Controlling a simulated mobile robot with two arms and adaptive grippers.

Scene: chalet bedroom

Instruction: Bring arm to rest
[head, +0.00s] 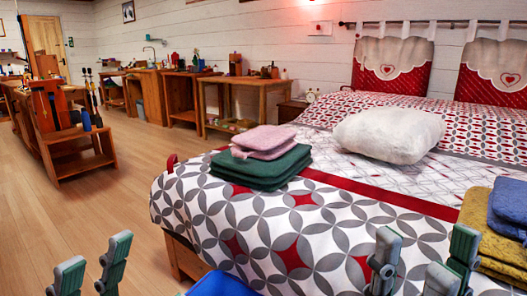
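My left gripper (92,268) shows at the bottom left, with its two grey-green fingers upright and apart above the wooden floor. Nothing shows between them. My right gripper (422,262) shows at the bottom right, in front of the patterned bed. Its fingers are spread and nothing is seen between them. The lower parts of both grippers and most of both arms are out of the frame.
The bed (285,240) fills the right side, with folded green cloth (262,172), pink cloth (264,140), a white pillow (390,133) and yellow cloth (484,228) on it. Something blue (214,284) is at the bottom. Floor (110,215) at left is clear.

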